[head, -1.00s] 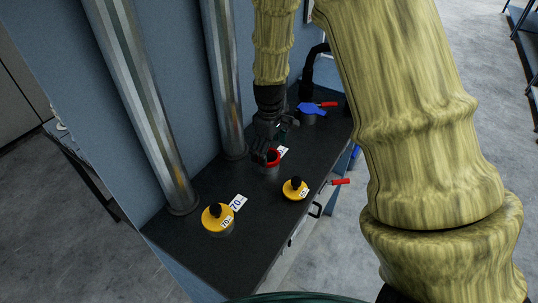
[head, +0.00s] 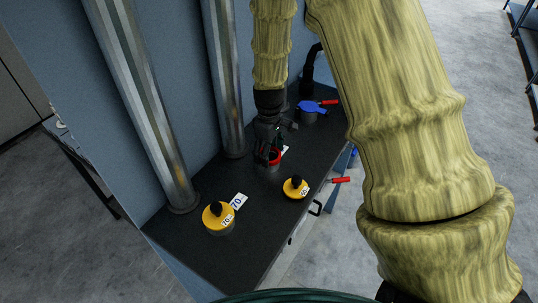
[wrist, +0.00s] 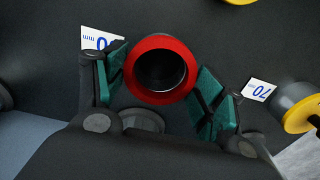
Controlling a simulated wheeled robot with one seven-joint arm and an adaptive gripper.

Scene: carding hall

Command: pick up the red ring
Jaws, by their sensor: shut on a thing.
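The red ring (head: 278,157) sits at the top of a short grey cylinder (head: 268,172) on the dark bench top. My gripper (head: 268,153) points down at it from above and partly hides it in the head view. In the wrist view, the red ring (wrist: 160,98) lies between the two green finger pads of my gripper (wrist: 163,90), with a dark round opening in its middle. The pads are closed on its left and right sides. Whether the ring is clear of the grey cylinder, I cannot tell.
Two yellow-topped pieces with black knobs, one at the front left (head: 214,213) and one at the right (head: 296,187), stand on the bench (head: 190,245). A blue-topped piece with a red handle (head: 310,107) stands behind. Metal pipes (head: 140,100) rise along the left.

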